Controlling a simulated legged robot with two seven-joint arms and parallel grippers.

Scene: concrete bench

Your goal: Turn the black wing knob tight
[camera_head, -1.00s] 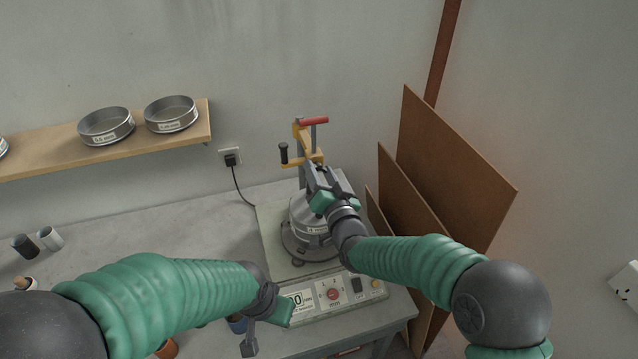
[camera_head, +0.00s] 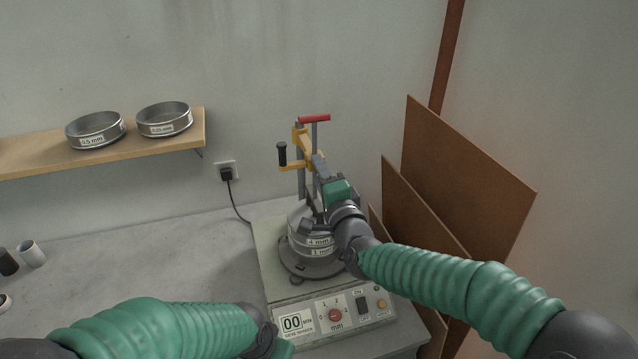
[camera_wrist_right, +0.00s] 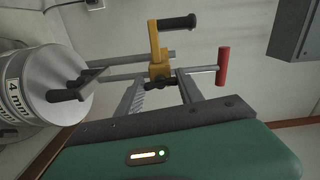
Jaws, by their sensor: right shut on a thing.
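The black wing knob (camera_wrist_right: 160,83) shows in the right wrist view, at the yellow clamp bracket (camera_wrist_right: 158,68). My right gripper (camera_wrist_right: 160,86) has one grey finger on each side of the knob and is shut on it. In the head view my right gripper (camera_head: 319,166) reaches up to the yellow clamp, and its fingers hide the knob. The bracket carries a black crank handle (camera_wrist_right: 177,22) and a red-handled bar (camera_wrist_right: 223,66). My left gripper (camera_head: 272,345) is at the bottom edge, partly cut off; its jaws cannot be made out.
Labelled metal sieves (camera_head: 318,252) are stacked on the shaker, below my right gripper. Its control panel (camera_head: 337,316) faces front. Brown boards (camera_head: 455,180) lean at the right. A shelf (camera_head: 190,140) holds two sieves. The bench left of the shaker is largely clear.

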